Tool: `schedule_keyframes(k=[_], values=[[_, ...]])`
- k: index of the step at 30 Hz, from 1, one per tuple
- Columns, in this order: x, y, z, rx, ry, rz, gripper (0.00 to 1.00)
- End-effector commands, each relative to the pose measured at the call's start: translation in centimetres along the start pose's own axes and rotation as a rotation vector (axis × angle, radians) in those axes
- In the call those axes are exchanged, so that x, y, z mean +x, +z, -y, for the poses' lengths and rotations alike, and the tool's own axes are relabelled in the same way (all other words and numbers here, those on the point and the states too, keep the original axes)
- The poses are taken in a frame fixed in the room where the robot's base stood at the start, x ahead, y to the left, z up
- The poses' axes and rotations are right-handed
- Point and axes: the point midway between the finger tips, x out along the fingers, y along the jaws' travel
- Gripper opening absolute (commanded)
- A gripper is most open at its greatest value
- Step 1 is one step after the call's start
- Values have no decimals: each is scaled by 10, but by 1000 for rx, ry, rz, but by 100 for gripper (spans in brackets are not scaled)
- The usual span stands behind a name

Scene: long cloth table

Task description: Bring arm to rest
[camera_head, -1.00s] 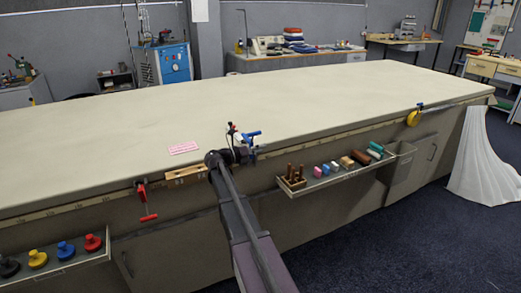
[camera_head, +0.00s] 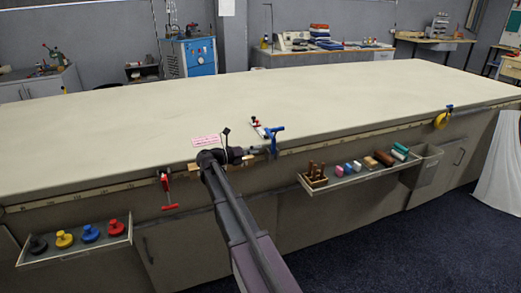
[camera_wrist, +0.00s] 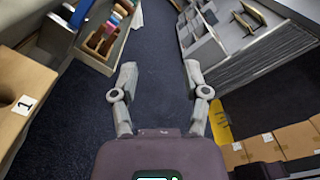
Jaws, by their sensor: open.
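My gripper (camera_wrist: 160,72) shows in the wrist view with its two grey fingers spread wide apart. Nothing is between them; dark blue carpet (camera_wrist: 158,45) shows in the gap. In the head view my arm reaches up from the bottom to the near edge of the long cloth table (camera_head: 330,100). The gripper's fingers cannot be made out there.
A red clamp (camera_head: 166,190) and a blue clamp (camera_head: 273,138) sit at the table's near edge. A pink label (camera_head: 206,141) lies by my arm. Trays with coloured knobs (camera_head: 78,252) and small blocks (camera_head: 340,183) jut from the front. The tabletop is mostly clear.

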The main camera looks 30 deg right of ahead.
Motion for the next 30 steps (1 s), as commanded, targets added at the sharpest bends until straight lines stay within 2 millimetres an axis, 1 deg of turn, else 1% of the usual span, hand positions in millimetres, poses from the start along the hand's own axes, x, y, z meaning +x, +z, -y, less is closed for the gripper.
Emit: schedule_keyframes(k=[17, 20, 23, 26, 30], values=[[-2, 0, 0, 1, 1, 0, 60], [-2, -3, 0, 16, 9, -6, 60], [-3, -10, 0, 54, 29, -23, 60], [-5, -22, -1, 123, 64, -55, 60], [-10, -47, -3, 267, 128, -132, 60]])
